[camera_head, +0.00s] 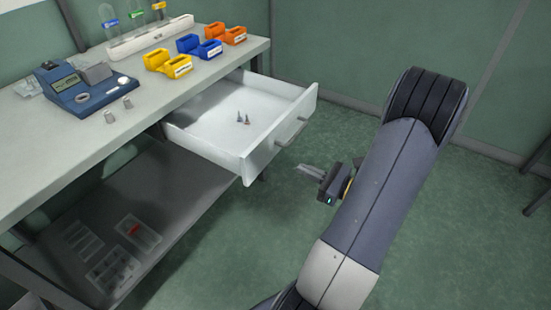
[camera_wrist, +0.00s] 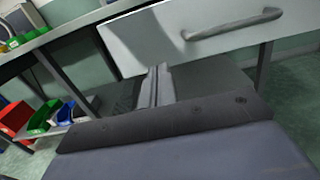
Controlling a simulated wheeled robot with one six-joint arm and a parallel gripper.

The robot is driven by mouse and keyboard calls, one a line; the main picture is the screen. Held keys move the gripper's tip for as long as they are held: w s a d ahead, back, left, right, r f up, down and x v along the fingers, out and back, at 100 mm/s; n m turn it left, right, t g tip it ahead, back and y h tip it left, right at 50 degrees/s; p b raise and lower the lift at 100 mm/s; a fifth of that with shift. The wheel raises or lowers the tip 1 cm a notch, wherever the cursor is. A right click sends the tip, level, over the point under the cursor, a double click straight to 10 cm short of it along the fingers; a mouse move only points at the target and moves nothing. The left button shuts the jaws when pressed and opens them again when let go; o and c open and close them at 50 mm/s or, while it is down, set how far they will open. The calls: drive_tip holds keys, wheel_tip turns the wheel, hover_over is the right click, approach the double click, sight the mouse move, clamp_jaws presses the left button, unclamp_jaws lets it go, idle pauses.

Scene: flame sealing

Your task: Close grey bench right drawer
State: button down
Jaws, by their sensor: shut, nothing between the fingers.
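The white drawer (camera_head: 215,122) of the grey bench (camera_head: 150,100) is pulled well out in the head view. In the wrist view the closed fingers (camera_wrist: 155,86) point toward the lower part of the drawer front (camera_wrist: 150,40).
On the bench top are a blue device (camera_head: 85,90), yellow (camera_head: 168,63), blue (camera_head: 199,46) and orange bins (camera_head: 226,33), and a white rack (camera_head: 150,37). A lower shelf (camera_head: 150,200) holds clear trays. Green floor (camera_head: 240,250) lies open before the bench.

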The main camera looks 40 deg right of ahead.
sight(267, 154)
drive_tip(key=x, duration=0.9)
drive_tip(key=shift+w+a, duration=0.2)
drive_tip(key=shift+w, duration=0.1)
